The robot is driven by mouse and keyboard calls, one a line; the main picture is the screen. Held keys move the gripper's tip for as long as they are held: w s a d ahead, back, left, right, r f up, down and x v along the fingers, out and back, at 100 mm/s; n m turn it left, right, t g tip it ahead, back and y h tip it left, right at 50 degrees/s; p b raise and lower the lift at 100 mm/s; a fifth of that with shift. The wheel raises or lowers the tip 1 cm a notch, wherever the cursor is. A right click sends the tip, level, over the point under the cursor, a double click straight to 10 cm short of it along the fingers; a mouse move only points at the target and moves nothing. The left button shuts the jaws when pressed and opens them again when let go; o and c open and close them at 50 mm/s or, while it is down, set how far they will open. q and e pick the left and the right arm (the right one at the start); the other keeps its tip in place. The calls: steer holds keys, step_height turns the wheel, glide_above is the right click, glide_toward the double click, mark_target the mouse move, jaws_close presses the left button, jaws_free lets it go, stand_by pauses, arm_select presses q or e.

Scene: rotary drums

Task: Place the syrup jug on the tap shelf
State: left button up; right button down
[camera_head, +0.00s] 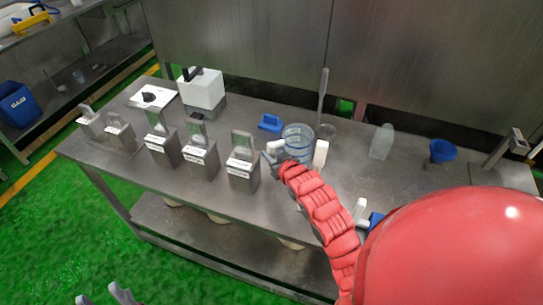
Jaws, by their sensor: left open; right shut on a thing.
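My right gripper (297,153) is at the middle of the steel table (345,190). Its pale fingers are on either side of a clear round container (298,132) with bluish bands, and it is shut on it. The red arm hides the container's lower part, so I cannot tell whether it touches the table. A pale translucent jug (381,142) stands upright farther right, apart from the gripper. I cannot tell which vessel is the syrup jug, and no tap shelf can be made out for certain. My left gripper (103,296) is open at the bottom left edge, partly cut off, away from the table.
Several grey metal stands with upright plates, including one (243,165), line the table's front left. A white box (202,90) with a black handle is behind them. A blue bowl (442,151) stands at right. A blue block (269,122) lies behind the container. Steel panels close the back.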

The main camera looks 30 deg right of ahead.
steer(key=shift+f, duration=0.9)
steer(key=c, duration=0.7)
jaws_free()
